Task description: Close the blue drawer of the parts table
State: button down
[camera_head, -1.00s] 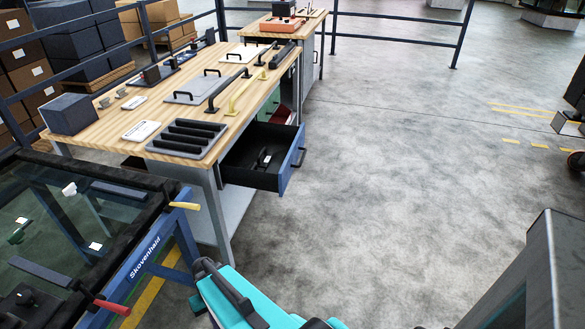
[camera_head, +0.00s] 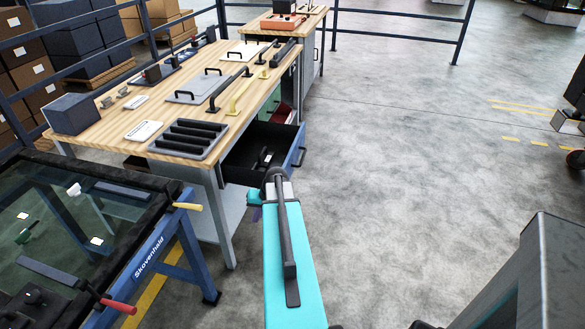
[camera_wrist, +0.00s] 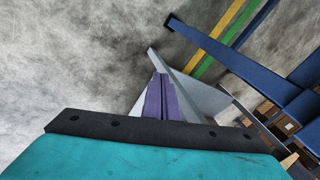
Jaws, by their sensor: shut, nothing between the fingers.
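The parts table (camera_head: 85,142) has a light wood top. Its blue drawer (camera_head: 297,150) is pulled open at the table's right side, with a dark inside and a dark handle-like part in it. My teal arm reaches up from the bottom of the head view and hides part of the drawer's near side. My gripper (camera_head: 256,214) is mostly hidden beside the arm's end, below and just left of the drawer in the picture. In the wrist view its purple fingers (camera_wrist: 158,98) are together and empty. I cannot make out the drawer in the wrist view.
A blue-framed glass rig (camera_head: 150,250) marked Skovenhald stands at the left, with red and yellow handles. The tabletop holds a grey tray of black bars (camera_head: 188,138), panels and handles. Grey floor (camera_head: 410,160) is clear right of the drawer.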

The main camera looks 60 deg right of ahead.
jog(key=s+d+r+m+t+h, duration=0.1)
jog(key=s+d+r, duration=0.4)
jog(key=d+r, duration=0.3)
jog(key=s+d+r+m+t+h+p, duration=0.1)
jog(key=s+d+r, duration=0.5)
jog(key=d, duration=0.8)
notch_tip(320, 180, up, 3)
jog(key=shift+s+f+m+t+h+p, duration=0.15)
jog(key=shift+m+t+h+p, duration=0.15)
jog(key=shift+m+h, duration=0.45)
jog(key=shift+d, duration=0.1)
jog(key=w+f+p, duration=0.3)
jog(key=w+f, duration=0.5)
jog(key=w, duration=0.1)
jog(key=shift+w+d+p, duration=0.2)
jog(key=shift+d+p, duration=0.15)
jog(key=shift+d, duration=0.1)
